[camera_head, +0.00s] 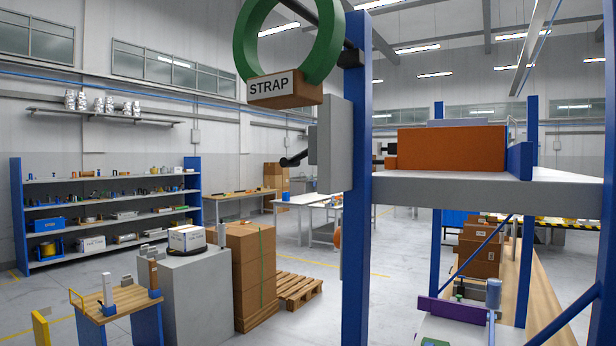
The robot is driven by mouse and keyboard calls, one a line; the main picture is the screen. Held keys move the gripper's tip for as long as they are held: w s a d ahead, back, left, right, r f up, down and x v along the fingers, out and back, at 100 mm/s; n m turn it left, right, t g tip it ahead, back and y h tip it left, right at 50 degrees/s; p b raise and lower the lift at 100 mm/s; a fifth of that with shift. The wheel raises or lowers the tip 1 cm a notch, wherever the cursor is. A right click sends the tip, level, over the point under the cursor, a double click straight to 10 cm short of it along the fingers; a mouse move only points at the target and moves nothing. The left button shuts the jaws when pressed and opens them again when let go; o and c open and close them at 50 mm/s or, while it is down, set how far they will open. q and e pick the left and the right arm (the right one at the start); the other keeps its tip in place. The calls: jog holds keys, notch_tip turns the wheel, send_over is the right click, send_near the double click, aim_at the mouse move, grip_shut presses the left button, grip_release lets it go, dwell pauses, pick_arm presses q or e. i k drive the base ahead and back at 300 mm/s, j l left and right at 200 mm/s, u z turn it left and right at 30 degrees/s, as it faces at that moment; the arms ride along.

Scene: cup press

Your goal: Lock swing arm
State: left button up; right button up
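No part clearly labelled as a swing arm shows. A dark bar (350,57) at the top of a blue post (357,200) is beside a green ring (243,40) and a brown box marked STRAP (285,88). A grey box (334,145) is on the post, with a short dark lever (293,160) sticking out to its left. I cannot tell whether any of these is locked. Neither of my grippers shows.
A grey shelf (470,190) with an orange block (451,148) stands at right. Below it are a purple block (453,309) and a grey-blue cylinder (493,293). Stacked cartons (251,268) and a small wooden bench (118,303) stand left.

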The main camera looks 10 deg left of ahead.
aim_at(294, 162)
jog(key=i+j+z, duration=0.15)
jog(key=z, duration=0.25)
jog(key=j+z, duration=0.4)
jog(key=i+j+z, duration=0.1)
jog(key=j+z, duration=0.3)
jog(key=l, duration=0.1)
